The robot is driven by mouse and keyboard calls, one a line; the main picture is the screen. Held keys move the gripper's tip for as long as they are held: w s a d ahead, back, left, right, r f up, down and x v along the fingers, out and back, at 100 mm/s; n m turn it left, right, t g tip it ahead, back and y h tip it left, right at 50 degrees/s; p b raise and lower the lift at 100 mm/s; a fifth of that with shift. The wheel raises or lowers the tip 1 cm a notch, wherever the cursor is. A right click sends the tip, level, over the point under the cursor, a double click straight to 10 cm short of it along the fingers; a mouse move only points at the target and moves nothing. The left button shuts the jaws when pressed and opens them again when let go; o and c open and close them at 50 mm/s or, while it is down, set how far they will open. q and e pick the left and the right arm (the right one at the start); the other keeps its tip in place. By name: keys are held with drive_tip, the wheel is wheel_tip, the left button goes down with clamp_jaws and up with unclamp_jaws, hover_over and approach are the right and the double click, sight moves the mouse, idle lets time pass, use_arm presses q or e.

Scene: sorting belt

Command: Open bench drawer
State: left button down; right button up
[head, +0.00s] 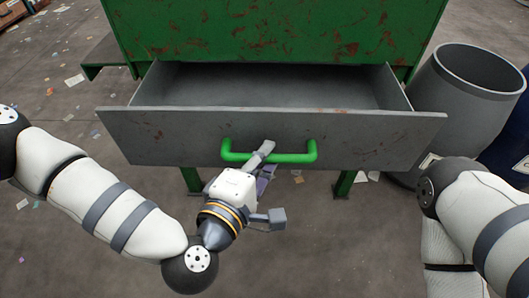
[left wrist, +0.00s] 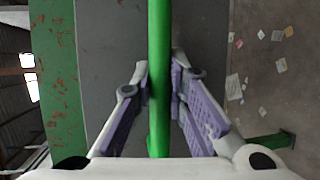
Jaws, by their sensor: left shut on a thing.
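The grey bench drawer (head: 180,138) stands pulled out from the green bench (head: 270,30), and its inside looks empty. A green bar handle (head: 290,158) runs across the middle of its front. My left gripper (head: 264,150) is at the left half of this handle, its fingers shut around the bar. In the left wrist view the handle (left wrist: 158,60) runs upright between the two purple-padded fingers (left wrist: 160,95). My right arm enters the head view at the lower right, but its gripper is out of view.
A grey bin (head: 460,105) stands right of the drawer, with a dark blue container (head: 510,140) beside it. A grey side shelf (head: 105,55) juts out left of the bench. Paper scraps lie on the open floor (head: 60,130).

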use_arm(q)
drive_tip(key=c, duration=1.6)
unclamp_jaws()
drive_tip(key=shift+o, duration=0.2)
drive_tip(key=v, duration=0.7)
drive_tip(key=shift+s, duration=0.25)
drive_tip(key=shift+a, duration=0.1)
